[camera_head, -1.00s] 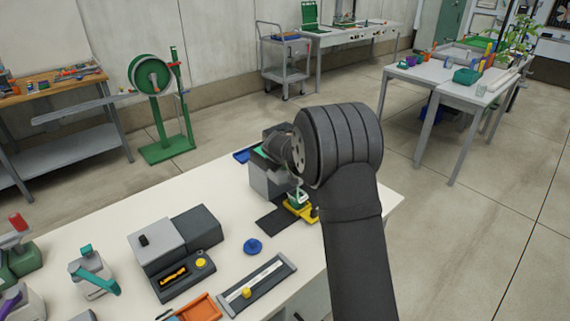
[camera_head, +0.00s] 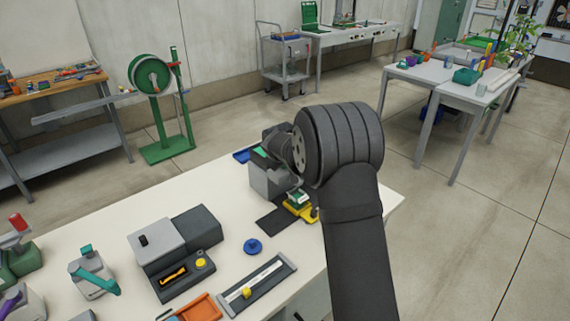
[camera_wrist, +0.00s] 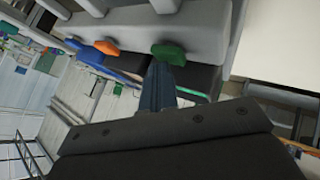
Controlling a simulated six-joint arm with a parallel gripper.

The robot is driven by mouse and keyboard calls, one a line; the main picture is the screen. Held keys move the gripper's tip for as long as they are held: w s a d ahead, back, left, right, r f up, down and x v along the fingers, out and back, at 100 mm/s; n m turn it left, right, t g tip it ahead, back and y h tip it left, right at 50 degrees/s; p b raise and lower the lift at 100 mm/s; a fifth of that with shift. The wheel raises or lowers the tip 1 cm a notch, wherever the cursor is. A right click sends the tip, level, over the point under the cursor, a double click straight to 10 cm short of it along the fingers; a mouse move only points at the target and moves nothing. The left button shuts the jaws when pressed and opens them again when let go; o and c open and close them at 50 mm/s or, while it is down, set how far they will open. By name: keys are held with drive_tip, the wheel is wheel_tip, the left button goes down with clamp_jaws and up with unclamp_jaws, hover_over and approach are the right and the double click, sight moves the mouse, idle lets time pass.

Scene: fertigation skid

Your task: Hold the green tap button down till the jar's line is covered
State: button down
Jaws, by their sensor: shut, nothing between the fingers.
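In the wrist view my gripper (camera_wrist: 159,68) is shut and empty. Its tips are at the green tap button (camera_wrist: 168,52), which sticks out from a pale grey body. Tips and button look touching or almost so; I cannot tell whether the button is pressed in. In the head view the grey dispenser (camera_head: 262,181) stands at the table's far end, partly behind my wrist. A small jar (camera_head: 299,198) with some green on it is in front of the dispenser, by a yellow holder (camera_head: 305,212). The jar's line and liquid level are too small to make out.
An orange button (camera_wrist: 107,47) and a blue button (camera_wrist: 76,45) sit beside the green one. On the table are a blue knob (camera_head: 253,246), a grey device with a yellow button (camera_head: 201,263), a slider track (camera_head: 262,285) and an orange tray (camera_head: 200,309).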

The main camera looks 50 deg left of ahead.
drive_tip(key=shift+r, duration=0.75)
drive_tip(key=shift+r, duration=2.5)
drive_tip(key=shift+f, duration=0.1)
wheel_tip(320, 180, up, 4)
drive_tip(key=shift+f, duration=0.1)
